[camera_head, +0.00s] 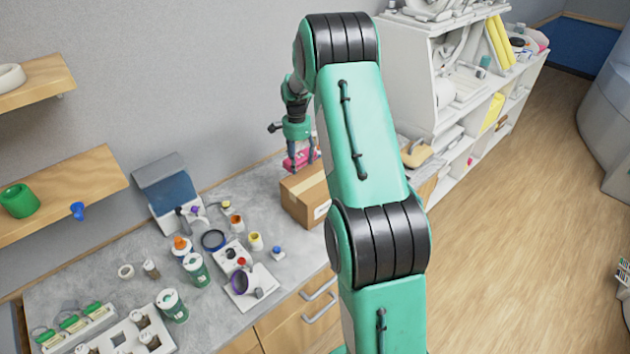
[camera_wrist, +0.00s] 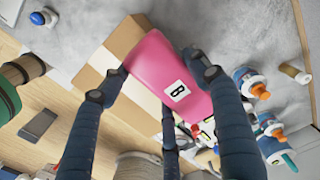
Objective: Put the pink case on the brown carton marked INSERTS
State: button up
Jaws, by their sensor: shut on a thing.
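The pink case (camera_head: 297,161) is between the fingers of my gripper (camera_head: 301,157), directly over the brown carton (camera_head: 303,200) in the head view. In the wrist view the pink case (camera_wrist: 165,72) carries a white label with a black B, and my gripper's dark fingers (camera_wrist: 155,80) are shut on its sides. The brown carton (camera_wrist: 122,40), with a pale tape strip, lies behind and below the case there. I cannot tell whether the case touches the carton's top. A white label shows on the carton's side, but its words are too small to read.
The carton stands on a grey counter (camera_head: 100,270) against the wall. Several small jars, a magnifier (camera_head: 240,282) and a white rack (camera_head: 130,338) fill the counter to the left. A white shelf unit (camera_head: 410,75) stands at the right, behind my arm.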

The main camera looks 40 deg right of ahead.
jog(key=s+a+r, duration=0.1)
jog(key=s+a, duration=0.3)
jog(key=s, duration=0.7)
jog(key=s+a, duration=0.4)
jog(key=s, duration=0.6)
jog(key=shift+s+r+p, duration=0.3)
jog(key=shift+s+r, duration=0.05)
jog(key=shift+s, duration=0.05)
jog(key=shift+w+d, duration=0.1)
jog(key=p, duration=0.1)
send_over(313, 184)
jog(key=shift+d+f, duration=0.1)
jog(key=shift+f, duration=0.65)
jog(key=shift+f, duration=0.1)
jog(key=shift+f, duration=1.7)
jog(key=shift+f, duration=0.15)
